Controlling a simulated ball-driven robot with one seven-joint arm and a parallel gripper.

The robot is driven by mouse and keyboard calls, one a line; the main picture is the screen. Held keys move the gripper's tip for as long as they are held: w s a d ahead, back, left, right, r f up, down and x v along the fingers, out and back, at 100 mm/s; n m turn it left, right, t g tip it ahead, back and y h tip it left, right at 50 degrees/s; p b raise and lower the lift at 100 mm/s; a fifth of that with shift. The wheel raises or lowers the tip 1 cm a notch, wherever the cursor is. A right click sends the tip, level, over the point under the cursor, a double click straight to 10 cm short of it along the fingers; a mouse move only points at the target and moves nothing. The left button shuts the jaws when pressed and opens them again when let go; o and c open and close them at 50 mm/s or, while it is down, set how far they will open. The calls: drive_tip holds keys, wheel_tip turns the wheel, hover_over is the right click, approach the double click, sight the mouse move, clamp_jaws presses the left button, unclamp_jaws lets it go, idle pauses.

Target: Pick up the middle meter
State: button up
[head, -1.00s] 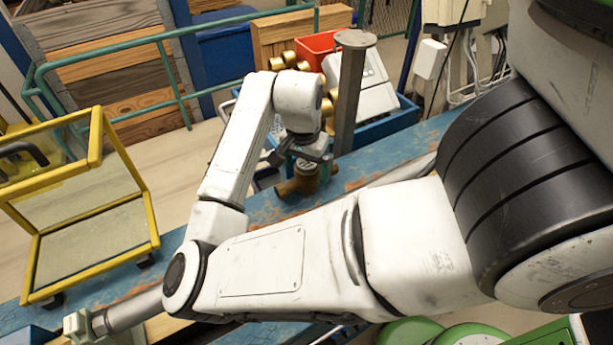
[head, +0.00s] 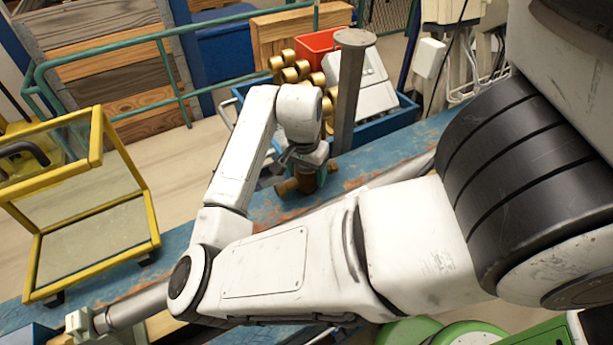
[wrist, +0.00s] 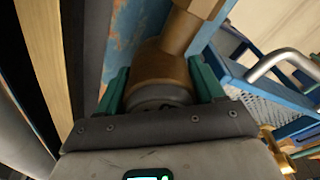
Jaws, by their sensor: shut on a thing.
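The meter (head: 290,184) is a brass-brown body on the blue bench, partly hidden under my arm in the head view. In the wrist view the meter (wrist: 163,75) sits between the two green fingers, with a brass pipe end running up beyond it. My gripper (wrist: 161,92) is shut on the meter, with one finger against each side. In the head view my gripper (head: 300,168) reaches down over the meter, and its fingertips are mostly hidden.
A grey post (head: 350,90) stands close to the right of my gripper. Behind it a blue crate (head: 403,115) holds brass fittings and a grey box. A yellow-framed panel (head: 95,155) stands at the left. The blue bench (head: 265,208) is worn.

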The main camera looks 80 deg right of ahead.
drive_tip(key=c, duration=0.8)
drive_tip(key=shift+o, duration=0.2)
drive_tip(key=shift+r, duration=0.1)
